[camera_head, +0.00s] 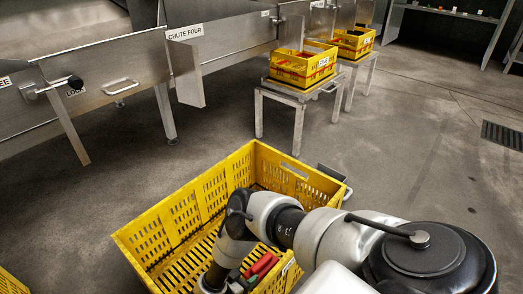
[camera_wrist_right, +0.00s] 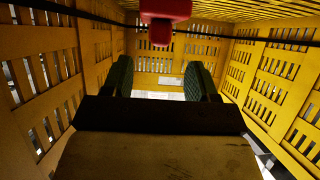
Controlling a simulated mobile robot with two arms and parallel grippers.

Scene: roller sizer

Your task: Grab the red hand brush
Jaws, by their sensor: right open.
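The red hand brush (camera_head: 262,266) is inside the yellow crate (camera_head: 178,222), partly hidden by my right arm in the head view. In the right wrist view a red part (camera_wrist_right: 165,9), which looks like the brush, shows at the top edge, beyond and above my fingertips and cut off by the frame. My right gripper (camera_wrist_right: 159,78) is down inside the crate with its green-padded fingers apart and nothing between them. In the head view it is low in the crate, left of the brush and mostly hidden by the arm. My left gripper is out of view.
The slatted crate walls stand close around the right gripper. Smaller yellow crates (camera_head: 303,66) sit on metal stands (camera_head: 299,113) at the back. Steel chutes (camera_head: 110,65) line the left. The floor (camera_head: 420,140) to the right is mostly clear.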

